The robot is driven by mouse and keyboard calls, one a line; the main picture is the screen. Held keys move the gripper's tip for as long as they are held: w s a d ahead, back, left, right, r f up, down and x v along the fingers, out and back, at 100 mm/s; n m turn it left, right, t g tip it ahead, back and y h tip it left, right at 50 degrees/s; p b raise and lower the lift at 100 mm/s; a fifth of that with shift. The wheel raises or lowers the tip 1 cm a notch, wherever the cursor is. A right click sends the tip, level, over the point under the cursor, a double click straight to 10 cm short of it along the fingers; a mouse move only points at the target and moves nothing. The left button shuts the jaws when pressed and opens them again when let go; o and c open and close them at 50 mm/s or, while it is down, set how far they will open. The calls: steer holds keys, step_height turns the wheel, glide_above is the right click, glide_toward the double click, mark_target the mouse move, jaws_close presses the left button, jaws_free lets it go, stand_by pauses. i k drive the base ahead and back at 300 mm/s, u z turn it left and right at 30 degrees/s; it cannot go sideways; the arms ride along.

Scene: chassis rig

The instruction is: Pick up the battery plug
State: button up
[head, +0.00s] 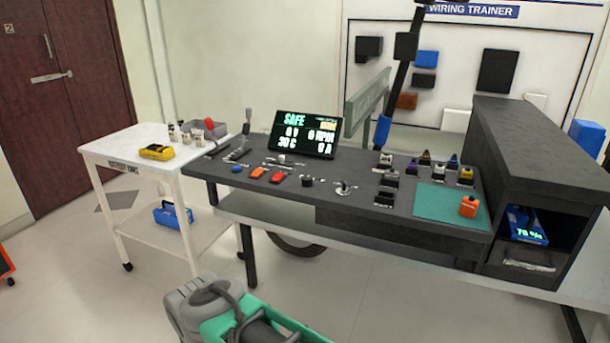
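An orange block with a dark top, which looks like the battery plug (469,207), stands on the green mat (430,203) at the right end of the dark bench. It is small in the picture, and I cannot make out its contacts. A blue battery-like unit (526,225) with a lit percentage display sits in the open bay to its right, apart from it. Grey and green parts of my arm show at the bottom of the head view, well short of the bench. My gripper's fingers are not visible.
The dark bench (330,185) carries a display reading SAFE (304,133), switches, a lever and several small connectors (385,180) left of the mat. A dark cabinet (540,150) rises at right. A white cart (110,147) stands left. Floor before the bench is mostly clear.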

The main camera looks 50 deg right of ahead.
mark_target(391, 174)
steer(key=u, duration=1.95)
steer(key=k, duration=1)
steer(key=z, duration=1.55)
